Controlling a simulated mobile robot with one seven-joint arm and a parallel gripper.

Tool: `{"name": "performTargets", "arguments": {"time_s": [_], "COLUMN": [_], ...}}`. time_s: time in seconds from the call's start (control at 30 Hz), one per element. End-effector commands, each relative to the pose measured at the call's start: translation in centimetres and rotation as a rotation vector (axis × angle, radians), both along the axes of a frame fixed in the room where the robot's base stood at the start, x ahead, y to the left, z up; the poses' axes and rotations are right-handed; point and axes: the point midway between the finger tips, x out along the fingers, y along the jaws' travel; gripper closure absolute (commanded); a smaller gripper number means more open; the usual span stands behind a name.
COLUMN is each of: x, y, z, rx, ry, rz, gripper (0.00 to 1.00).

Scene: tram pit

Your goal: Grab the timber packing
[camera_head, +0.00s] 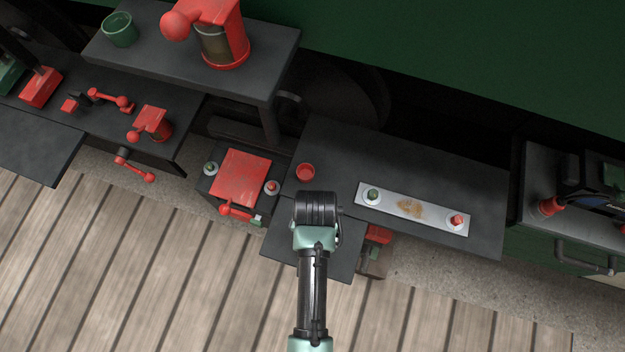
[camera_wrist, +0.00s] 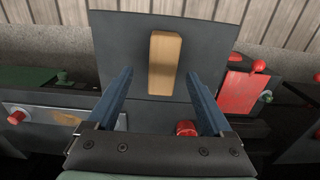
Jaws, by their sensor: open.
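The timber packing (camera_wrist: 164,63) is a plain tan wooden block on a dark grey surface in the wrist view. Its long side runs up and down the picture. My gripper (camera_wrist: 160,73) is open, with one blue finger on each side of the block's line and clear gaps to it. The block's near end lies between the fingers in the picture; whether the fingertips are down at its height I cannot tell. In the head view my wrist (camera_head: 318,208) hides the block and the fingers.
A small red cup (camera_head: 305,172) stands on the dark bench (camera_head: 340,150) close to my gripper. A pale panel (camera_head: 385,203) with green and red knobs lies to the right. A red-topped box (camera_head: 242,175) stands left. A red lantern-like thing (camera_head: 225,55) stands on a higher shelf.

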Motion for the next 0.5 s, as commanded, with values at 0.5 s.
{"name": "performTargets", "arguments": {"time_s": [0.5], "x": [0.0], "y": [0.4], "z": [-5.3], "rx": [0.0], "ry": [-0.001], "rz": [-0.001], "gripper": [0.15]}}
